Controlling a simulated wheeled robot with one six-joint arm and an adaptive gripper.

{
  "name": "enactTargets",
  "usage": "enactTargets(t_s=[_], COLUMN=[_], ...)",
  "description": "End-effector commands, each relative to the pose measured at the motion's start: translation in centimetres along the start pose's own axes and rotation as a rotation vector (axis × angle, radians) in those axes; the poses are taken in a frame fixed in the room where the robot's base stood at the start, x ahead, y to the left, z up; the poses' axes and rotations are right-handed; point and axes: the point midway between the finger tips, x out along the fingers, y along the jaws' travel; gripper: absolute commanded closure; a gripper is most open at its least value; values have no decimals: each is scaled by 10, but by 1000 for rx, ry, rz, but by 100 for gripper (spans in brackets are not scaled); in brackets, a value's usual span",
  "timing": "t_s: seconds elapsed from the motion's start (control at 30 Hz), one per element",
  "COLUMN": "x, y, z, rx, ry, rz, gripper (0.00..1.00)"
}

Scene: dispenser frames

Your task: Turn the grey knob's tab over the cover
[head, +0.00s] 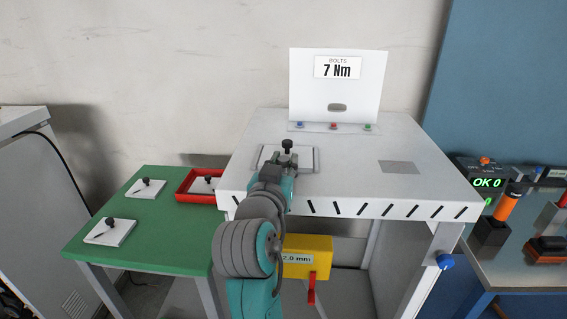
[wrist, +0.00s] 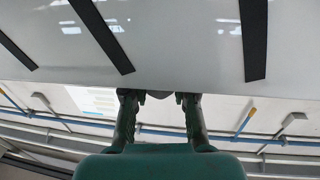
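A light grey plate (head: 308,153) lies on the white table near its front left. A dark knob with a round top (head: 287,144) stands up over it. My gripper (head: 283,160) is directly in front of this knob and hides part of the plate. In the wrist view my gripper (wrist: 160,98) has its two fingers apart, with a small dark grey shape between or behind the tips. I cannot tell whether they touch it. The knob's tab and its direction are hidden. No separate cover can be made out.
A panel (head: 305,90) reading "BOLTS 7 Nm" stands at the back of the table (head: 355,180). A green table (head: 150,235) at left holds plates with dark knobs and a red tray (head: 181,192). A yellow box (head: 320,243) sits below the table's front edge.

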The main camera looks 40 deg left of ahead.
Motion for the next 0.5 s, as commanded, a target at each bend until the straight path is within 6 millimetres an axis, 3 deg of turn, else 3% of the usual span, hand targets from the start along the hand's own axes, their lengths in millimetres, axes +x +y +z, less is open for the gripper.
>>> enactTargets(t_s=[0.07, 0.5], x=[0, 1], y=[0, -1], z=[0, 1], rx=[0, -2], ry=[0, -4], rz=[0, 100], gripper=[100, 100])
